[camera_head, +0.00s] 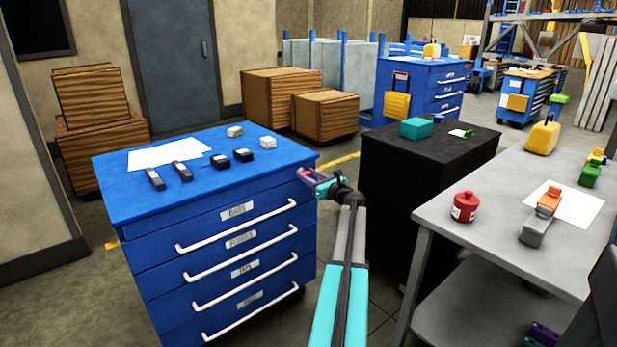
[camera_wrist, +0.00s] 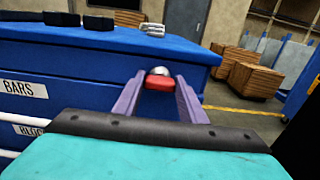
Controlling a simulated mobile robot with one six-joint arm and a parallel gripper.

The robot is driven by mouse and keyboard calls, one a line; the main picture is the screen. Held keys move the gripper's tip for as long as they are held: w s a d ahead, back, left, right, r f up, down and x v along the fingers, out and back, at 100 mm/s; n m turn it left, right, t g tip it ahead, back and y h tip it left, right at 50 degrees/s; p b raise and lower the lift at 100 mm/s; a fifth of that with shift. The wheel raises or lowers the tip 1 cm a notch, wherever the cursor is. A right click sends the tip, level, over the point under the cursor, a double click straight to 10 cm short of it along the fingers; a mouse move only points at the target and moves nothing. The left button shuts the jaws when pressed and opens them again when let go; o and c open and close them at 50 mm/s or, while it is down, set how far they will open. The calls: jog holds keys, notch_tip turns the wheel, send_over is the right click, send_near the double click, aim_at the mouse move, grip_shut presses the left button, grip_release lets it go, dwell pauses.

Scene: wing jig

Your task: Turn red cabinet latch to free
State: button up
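The blue drawer cabinet (camera_head: 215,245) stands left of centre in the head view. The red latch (camera_wrist: 158,83), with a rounded silver-grey part behind it, is near the cabinet's upper edge in the wrist view. My gripper (camera_wrist: 159,80) has its two purple fingers spread, one on each side of the latch. Whether the fingertips touch it is too small to tell.
Dark blocks, pale blocks and white sheets (camera_head: 170,152) lie on the cabinet top. A black cabinet (camera_head: 405,190) stands close to the right of my arm. A grey workbench (camera_head: 470,205) with a red canister (camera_head: 465,207) is further right. Wooden crates (camera_head: 325,113) stand behind.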

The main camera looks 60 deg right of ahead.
jog(key=shift+a+f+n+b, duration=0.1)
jog(key=shift+n+b, duration=0.3)
jog(key=n+b, duration=1)
jog(key=n, duration=0.1)
jog(key=n+b, duration=0.6)
jog(key=shift+a+f, duration=0.15)
jog(key=shift+f, duration=0.1)
jog(key=shift+n, duration=0.3)
jog(key=o, duration=1.1)
jog(key=shift+r, duration=0.1)
jog(key=shift+c, duration=0.2)
